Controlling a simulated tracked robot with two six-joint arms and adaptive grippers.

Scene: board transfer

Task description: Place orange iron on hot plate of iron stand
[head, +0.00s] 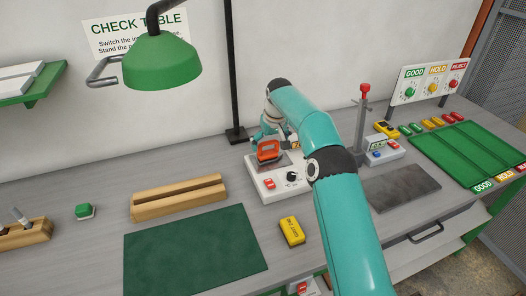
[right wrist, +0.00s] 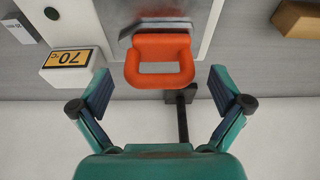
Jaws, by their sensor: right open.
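The orange iron (head: 268,150) is at the grey plate of the white iron stand (head: 268,187), which has a red switch and a black knob. In the right wrist view the orange handle loop (right wrist: 160,40) faces me, with the grey metal body (right wrist: 155,24) behind it over the plate. My right gripper (right wrist: 160,92) is open and empty, its two fingers spread to either side of and short of the handle. In the head view the right gripper (head: 268,134) is partly hidden beside the iron. The left gripper is not in view.
A white box with a yellow 70 °C display (right wrist: 68,57) stands beside the plate. A yellow block (head: 291,231), a green mat (head: 195,250) and a wooden rail (head: 178,197) lie to the front and left. A grey slab (head: 402,186) and green tray (head: 470,150) are at right.

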